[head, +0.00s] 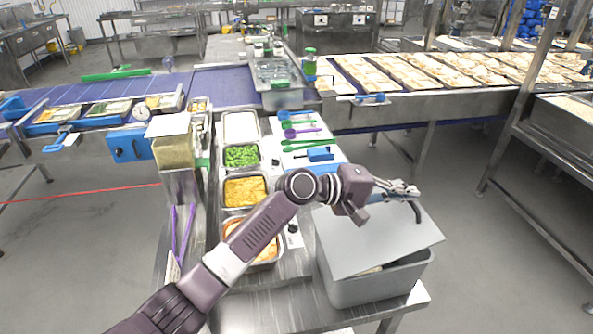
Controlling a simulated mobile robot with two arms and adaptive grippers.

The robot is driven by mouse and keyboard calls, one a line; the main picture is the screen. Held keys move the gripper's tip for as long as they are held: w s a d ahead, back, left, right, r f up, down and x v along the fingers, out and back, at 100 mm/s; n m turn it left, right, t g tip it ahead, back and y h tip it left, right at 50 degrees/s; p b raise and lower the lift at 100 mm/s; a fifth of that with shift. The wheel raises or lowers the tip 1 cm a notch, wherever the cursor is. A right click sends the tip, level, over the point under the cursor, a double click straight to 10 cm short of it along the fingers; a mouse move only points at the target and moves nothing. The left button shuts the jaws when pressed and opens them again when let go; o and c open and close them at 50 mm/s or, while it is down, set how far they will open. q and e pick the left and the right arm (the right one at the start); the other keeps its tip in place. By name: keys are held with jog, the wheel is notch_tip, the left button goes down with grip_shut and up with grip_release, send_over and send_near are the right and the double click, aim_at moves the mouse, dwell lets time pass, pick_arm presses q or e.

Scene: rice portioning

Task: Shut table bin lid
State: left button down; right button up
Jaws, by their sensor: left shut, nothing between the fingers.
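The table bin (379,287) is a grey tub at the front right of the steel table. Its flat grey lid (385,240) lies tilted and askew over the tub. The lid overhangs at the right, and a gap shows at the front, with something pale just visible inside. My left gripper (414,188) is above the far edge of the lid, shut with nothing held. I cannot tell if it touches the lid. My right gripper is not in view.
Steel pans of green (242,156) and yellow food (245,191) stand left of my arm. Coloured utensils (300,132) and a blue scoop (320,154) lie behind it. Purple tongs (182,232) lie at the left. Open floor lies right of the bin.

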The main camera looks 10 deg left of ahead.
aim_at(411, 209)
pick_arm(q)
jog(key=shift+g+y, duration=0.3)
jog(key=shift+y, duration=0.5)
jog(key=f, duration=0.1)
jog(key=d+f, duration=0.2)
jog(key=f, duration=0.1)
jog(key=shift+w+d+f+b, duration=0.1)
jog(key=shift+w+b, duration=0.1)
jog(key=shift+b, duration=0.1)
jog(key=shift+w+d+f, duration=0.1)
jog(key=shift+d+f, duration=0.05)
jog(key=shift+f, duration=0.45)
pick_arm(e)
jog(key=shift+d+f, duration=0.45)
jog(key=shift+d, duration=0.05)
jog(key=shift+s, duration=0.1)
